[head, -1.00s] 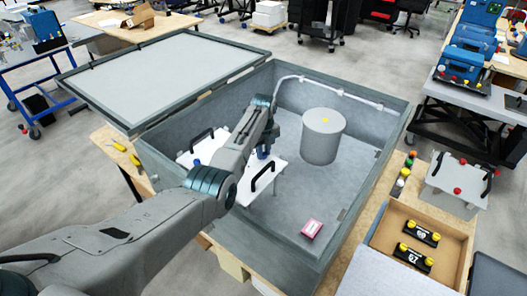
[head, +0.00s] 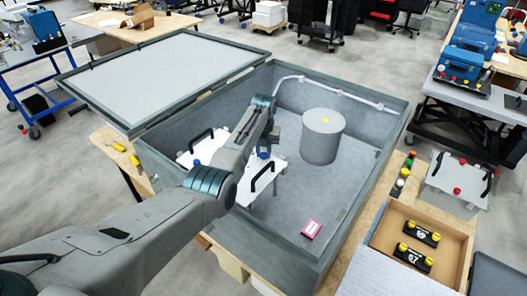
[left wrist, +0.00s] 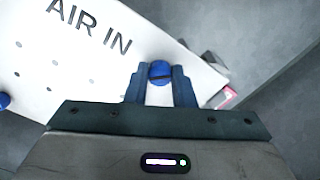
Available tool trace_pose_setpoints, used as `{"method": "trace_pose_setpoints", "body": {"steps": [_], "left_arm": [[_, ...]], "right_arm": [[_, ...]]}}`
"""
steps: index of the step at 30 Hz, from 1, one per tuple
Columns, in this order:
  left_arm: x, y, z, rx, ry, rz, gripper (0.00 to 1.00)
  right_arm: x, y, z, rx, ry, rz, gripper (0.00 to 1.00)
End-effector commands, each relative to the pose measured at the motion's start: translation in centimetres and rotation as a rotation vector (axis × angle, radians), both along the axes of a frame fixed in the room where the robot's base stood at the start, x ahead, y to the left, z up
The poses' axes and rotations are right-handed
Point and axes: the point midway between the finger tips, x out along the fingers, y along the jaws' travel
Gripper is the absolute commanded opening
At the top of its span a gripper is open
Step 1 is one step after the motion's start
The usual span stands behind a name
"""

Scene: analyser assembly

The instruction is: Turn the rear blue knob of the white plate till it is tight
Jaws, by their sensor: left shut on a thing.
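The white plate (head: 237,184), with two black handles, lies inside the large grey open case. In the left wrist view the plate (left wrist: 90,75) shows "AIR IN" lettering and several small holes. My left gripper (head: 264,153) is over the plate's far right part. In the left wrist view, its two fingers (left wrist: 160,88) are shut on the rear blue knob (left wrist: 160,70), one finger on each side. A second blue knob (left wrist: 4,101) shows at the left edge of that view. My right gripper is not in view.
The case (head: 362,205) has high walls and its lid (head: 165,75) is open to the left. A grey cylinder (head: 322,138) and a pink-and-white box (head: 311,229) stand on its floor. A wooden tray (head: 448,236) with black, yellow-knobbed parts is outside at right.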

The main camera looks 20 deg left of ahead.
Motion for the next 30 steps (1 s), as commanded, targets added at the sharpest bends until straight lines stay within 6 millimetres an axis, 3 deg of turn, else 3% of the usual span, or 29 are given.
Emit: {"method": "trace_pose_setpoints", "body": {"steps": [1,19,20,23,30], "left_arm": [[0.48,0.08,0.80,0.002,-0.016,-0.013,0.00],[0.48,0.07,0.80,0.001,-0.016,-0.052,0.00],[0.48,0.07,0.80,0.001,-0.016,-0.051,0.24],[0.42,0.06,0.71,0.001,-0.014,-0.051,0.44],[0.20,0.01,0.34,0.001,-0.006,-0.052,0.45]], "right_arm": [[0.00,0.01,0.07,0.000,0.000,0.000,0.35],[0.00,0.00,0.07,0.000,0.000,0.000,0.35],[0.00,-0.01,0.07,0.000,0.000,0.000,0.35],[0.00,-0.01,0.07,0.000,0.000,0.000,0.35],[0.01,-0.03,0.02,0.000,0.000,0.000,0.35]]}}
